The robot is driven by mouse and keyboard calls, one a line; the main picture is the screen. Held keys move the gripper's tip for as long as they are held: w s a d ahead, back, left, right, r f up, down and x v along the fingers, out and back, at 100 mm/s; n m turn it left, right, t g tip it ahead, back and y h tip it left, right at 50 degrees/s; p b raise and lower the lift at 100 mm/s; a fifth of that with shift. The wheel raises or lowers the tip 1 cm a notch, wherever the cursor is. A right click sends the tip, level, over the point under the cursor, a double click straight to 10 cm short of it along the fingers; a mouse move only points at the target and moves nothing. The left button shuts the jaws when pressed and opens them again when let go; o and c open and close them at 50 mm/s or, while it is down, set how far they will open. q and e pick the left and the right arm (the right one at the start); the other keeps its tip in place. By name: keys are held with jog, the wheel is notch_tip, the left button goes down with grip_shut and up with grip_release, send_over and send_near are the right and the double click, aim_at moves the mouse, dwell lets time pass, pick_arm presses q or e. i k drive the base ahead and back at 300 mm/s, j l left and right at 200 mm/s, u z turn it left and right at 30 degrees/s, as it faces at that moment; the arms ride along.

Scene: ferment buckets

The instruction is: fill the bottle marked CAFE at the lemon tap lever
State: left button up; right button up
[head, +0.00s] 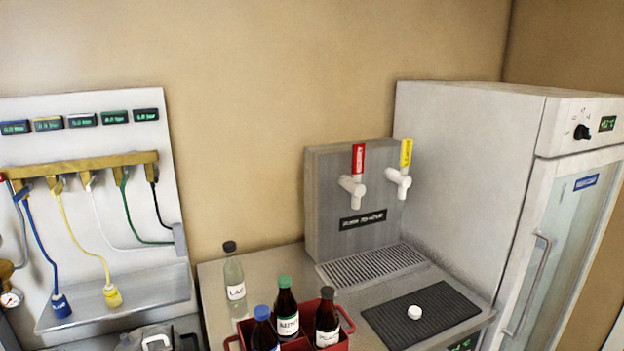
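The yellow tap lever (406,153) stands upright on the right white tap (399,180) of the grey dispenser. No bottle is under its spout. A clear bottle with a dark cap (234,276) stands on the counter. The red crate (339,348) holds a green-capped dark bottle (285,310), a dark-capped dark bottle (327,318) and a blue-capped dark bottle (264,333). The labels are small; I cannot tell for sure which one reads CAFE. Neither of my grippers is in view.
A red lever (358,158) tops the left tap. A drip grate (372,264) lies below the taps. A small white round piece (414,312) lies on the black mat (440,309). A fridge (470,170) stands right; a hose panel (90,130) stands left.

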aim_at(407, 143)
jog(key=i+l+u, duration=0.2)
jog(key=l, duration=0.25)
jog(key=i+l+u, duration=0.2)
jog(key=l, duration=0.2)
jog(key=l+u, duration=0.15)
jog(key=l, duration=0.3)
jog(key=l+u, duration=0.2)
jog(key=l, duration=0.3)
jog(key=i+l, duration=0.1)
jog(key=l, duration=0.95)
jog(key=i+l, duration=0.15)
jog(key=l, duration=0.4)
